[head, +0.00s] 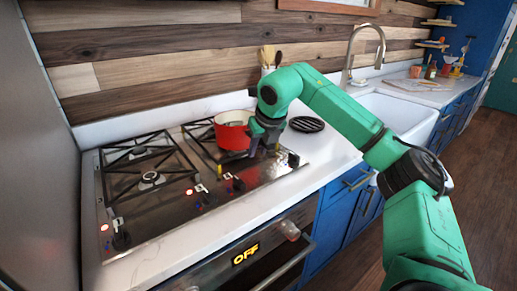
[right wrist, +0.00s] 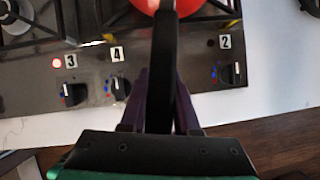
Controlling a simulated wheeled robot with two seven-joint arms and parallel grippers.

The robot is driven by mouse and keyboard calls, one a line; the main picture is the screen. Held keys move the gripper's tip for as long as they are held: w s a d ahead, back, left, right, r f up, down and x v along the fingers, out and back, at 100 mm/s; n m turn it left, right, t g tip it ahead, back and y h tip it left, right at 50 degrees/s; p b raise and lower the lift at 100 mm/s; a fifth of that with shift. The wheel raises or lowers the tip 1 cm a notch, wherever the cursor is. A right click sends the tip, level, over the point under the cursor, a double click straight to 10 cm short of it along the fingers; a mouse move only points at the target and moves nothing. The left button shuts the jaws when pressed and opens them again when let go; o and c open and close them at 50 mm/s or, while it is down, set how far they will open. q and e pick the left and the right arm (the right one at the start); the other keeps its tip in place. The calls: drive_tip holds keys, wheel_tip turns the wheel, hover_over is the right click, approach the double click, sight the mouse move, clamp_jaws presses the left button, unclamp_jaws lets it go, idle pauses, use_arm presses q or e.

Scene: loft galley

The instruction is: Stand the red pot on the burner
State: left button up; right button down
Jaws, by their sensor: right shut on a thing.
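The red pot (head: 233,133) is upright over the back part of the right-hand grate on the cooktop (head: 150,220). I cannot tell whether its base touches the grate. My right gripper (head: 262,137) is at the pot's right side. In the right wrist view, the red pot (right wrist: 165,5) shows only as an edge at the top, and its long black handle (right wrist: 164,60) runs down between the purple fingers of my right gripper (right wrist: 160,100), which are shut on it. A burner (head: 151,178) shows bare under the left-hand grate. The burner beneath the pot is hidden. My left gripper is not in view.
A round black trivet (head: 306,124) lies on the counter right of the cooktop. A utensil holder (head: 267,70) stands behind, near the wooden wall. Knobs with number labels line the cooktop's front. The sink (head: 400,112) and faucet (head: 378,45) are further right.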

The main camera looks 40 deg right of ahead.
drive_tip(key=shift+s+a+f+b, duration=0.1)
drive_tip(key=shift+s+f+b, duration=0.05)
drive_tip(key=shift+f+b, duration=0.3)
drive_tip(key=shift+s+f+b, duration=0.15)
drive_tip(key=shift+f+b, duration=0.05)
drive_tip(key=shift+f, duration=0.3)
idle(0.4)
drive_tip(key=c, duration=0.6)
unclamp_jaws()
drive_tip(key=shift+w, duration=0.1)
drive_tip(key=shift+o, duration=0.2)
drive_tip(key=shift+w+f, duration=0.2)
drive_tip(key=p+v, duration=0.1)
drive_tip(key=v, duration=1.3)
drive_tip(key=shift+s+r, duration=0.15)
drive_tip(key=shift+r, duration=0.2)
